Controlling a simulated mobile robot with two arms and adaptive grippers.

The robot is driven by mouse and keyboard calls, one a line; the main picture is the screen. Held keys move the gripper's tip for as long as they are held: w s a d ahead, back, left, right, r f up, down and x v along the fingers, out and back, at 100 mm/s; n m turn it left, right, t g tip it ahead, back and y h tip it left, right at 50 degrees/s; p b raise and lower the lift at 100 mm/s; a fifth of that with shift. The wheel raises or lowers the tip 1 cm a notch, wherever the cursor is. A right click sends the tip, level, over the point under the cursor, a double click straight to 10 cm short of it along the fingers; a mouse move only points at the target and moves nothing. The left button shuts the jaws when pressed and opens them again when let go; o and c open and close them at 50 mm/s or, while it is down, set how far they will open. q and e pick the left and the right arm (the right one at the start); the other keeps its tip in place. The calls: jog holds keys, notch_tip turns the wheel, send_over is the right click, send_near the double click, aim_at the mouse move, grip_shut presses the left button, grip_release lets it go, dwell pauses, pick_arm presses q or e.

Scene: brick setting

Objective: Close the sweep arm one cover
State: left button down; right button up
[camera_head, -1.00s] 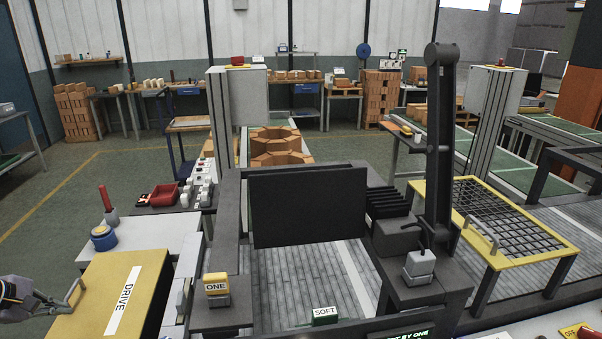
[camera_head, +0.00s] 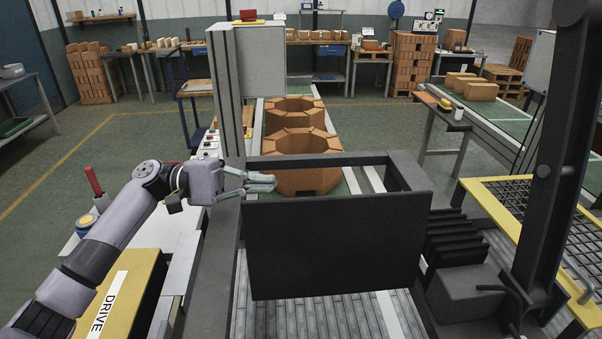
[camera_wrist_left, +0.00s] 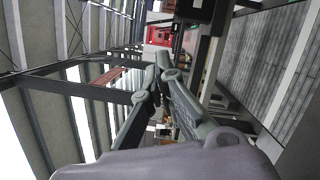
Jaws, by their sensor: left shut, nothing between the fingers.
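My left arm comes in from the left in the head view. Its gripper (camera_head: 262,183) is shut and empty, level above the dark frame, just behind the left top edge of a black upright panel (camera_head: 335,240). In the left wrist view the fingers (camera_wrist_left: 165,72) meet at their tips with nothing between them. No label reads "sweep arm one cover", so I cannot tell which part it is. A yellow-framed mesh guard (camera_head: 497,215) with a handle lies flat at the right. A yellow cover marked DRIVE (camera_head: 112,300) is at the lower left. My right gripper is not in view.
A tall dark post (camera_head: 560,150) stands at the right. Orange brick rings (camera_head: 305,180) sit on the conveyor behind the frame. A grey cabinet (camera_head: 258,80) rises behind my gripper. The slatted bed (camera_head: 320,315) below the panel is clear.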

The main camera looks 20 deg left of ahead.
pick_arm(q)
jog(key=s+d+r+p, duration=0.1)
jog(key=d+p, duration=0.2)
jog(key=d, duration=0.2)
jog(key=s+d+r+p, duration=0.1)
jog(key=d+p, duration=0.2)
jog(key=d, duration=0.2)
jog(key=shift+s+d+r+p, duration=0.25)
jog(key=shift+s+d+p, duration=0.05)
jog(key=shift+s+p, duration=0.05)
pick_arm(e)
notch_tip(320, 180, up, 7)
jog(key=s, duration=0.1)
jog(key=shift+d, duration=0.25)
